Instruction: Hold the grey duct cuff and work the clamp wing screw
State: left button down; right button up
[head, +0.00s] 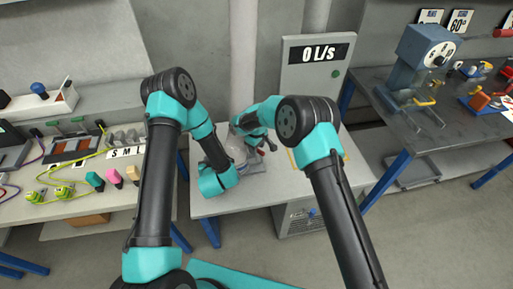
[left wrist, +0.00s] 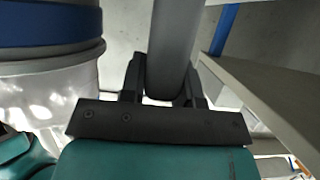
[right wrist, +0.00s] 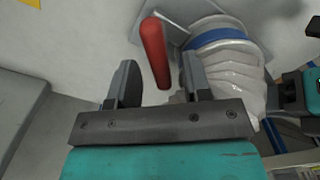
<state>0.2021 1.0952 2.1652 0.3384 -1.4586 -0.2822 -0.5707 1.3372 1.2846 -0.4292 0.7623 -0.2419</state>
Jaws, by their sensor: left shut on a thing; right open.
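My left gripper (left wrist: 165,80) is shut on a grey rounded bar, which looks like part of the grey duct cuff (left wrist: 174,40). Beside it, in the left wrist view, is the white duct (left wrist: 50,90) with a blue band (left wrist: 50,22). My right gripper (right wrist: 160,85) is open. A red wing, apparently of the clamp wing screw (right wrist: 154,52), stands between and beyond its fingers; I cannot tell whether they touch it. In the head view my right gripper (head: 266,143) is over the table by the duct. My left fingers are hidden there by my arm.
A grey panel (head: 318,80) reading 0 L/s stands behind the white table (head: 270,196). A left bench (head: 130,198) holds tools and coloured plugs. A right bench (head: 450,140) carries a blue gauge machine (head: 420,58). The table's right front is mostly clear.

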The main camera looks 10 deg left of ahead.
jog(key=shift+f, duration=0.25)
grip_shut()
jog(key=shift+m, duration=0.4)
jog(key=m, duration=0.8)
jog(key=shift+w+d+m, duration=0.1)
jog(key=shift+d+m, duration=0.05)
jog(key=shift+m, duration=0.15)
dwell(0.5)
